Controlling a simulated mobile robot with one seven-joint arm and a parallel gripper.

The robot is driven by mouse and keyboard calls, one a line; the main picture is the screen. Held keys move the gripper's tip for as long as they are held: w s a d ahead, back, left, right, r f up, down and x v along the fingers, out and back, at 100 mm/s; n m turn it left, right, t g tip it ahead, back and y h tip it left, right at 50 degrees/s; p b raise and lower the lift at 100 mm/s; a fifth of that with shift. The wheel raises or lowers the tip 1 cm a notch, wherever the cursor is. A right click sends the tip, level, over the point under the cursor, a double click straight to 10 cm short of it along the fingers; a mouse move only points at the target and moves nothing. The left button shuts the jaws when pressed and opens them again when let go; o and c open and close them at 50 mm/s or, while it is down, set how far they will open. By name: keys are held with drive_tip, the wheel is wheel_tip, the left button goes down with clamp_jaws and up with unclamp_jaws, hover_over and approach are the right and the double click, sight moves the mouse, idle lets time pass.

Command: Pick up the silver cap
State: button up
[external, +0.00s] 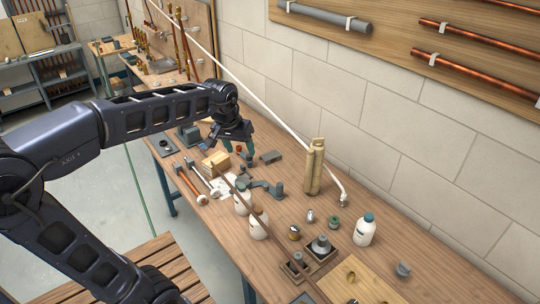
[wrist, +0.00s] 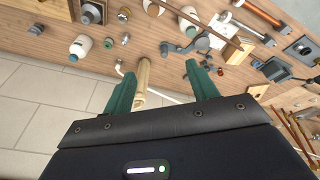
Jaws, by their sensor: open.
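A small silver piece, which looks like the silver cap (external: 310,216), stands on the wooden workbench between a brass fitting (external: 294,232) and a green ring-shaped part (external: 333,222). In the wrist view the small silver cap (wrist: 125,39) is beyond the left fingertip, beside the green part (wrist: 108,43). My gripper (external: 238,148) is open and empty, above the bench's back part, well to the left of the cap and farther from the camera. Its teal fingers (wrist: 160,80) are spread apart in the wrist view.
A white bottle with a teal lid (external: 364,232) stands right of the cap. Two cream bottles (external: 259,224) and a long brown pipe (external: 275,230) are on the near side. A white pipe leans along the wall.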

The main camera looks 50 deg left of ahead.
drive_tip(key=w+a+f+n+g, duration=0.1)
drive_tip(key=w+a+f+n, duration=0.2)
drive_tip(key=a, duration=0.9)
drive_tip(key=w+a+f+n, duration=0.1)
drive_tip(key=w+a+n, duration=0.3)
drive_tip(key=a, duration=0.8)
drive_tip(key=w+a+f+n+g, duration=0.1)
drive_tip(key=w+a+f+n, duration=0.3)
drive_tip(key=a, duration=0.7)
drive_tip(key=n+g, duration=0.1)
drive_tip(key=n, duration=0.5)
hover_over(168, 147)
drive_tip(key=shift+h, duration=0.4)
drive_tip(key=f, duration=2.7)
drive_tip(key=shift+d+f, duration=0.15)
drive_tip(key=shift+d, duration=0.05)
drive_tip(key=shift+a+f, duration=0.15)
drive_tip(key=shift+f, duration=1.15)
drive_tip(key=shift+a+f, duration=0.15)
drive_tip(key=shift+f, duration=1.1)
drive_tip(key=c, duration=1.1)
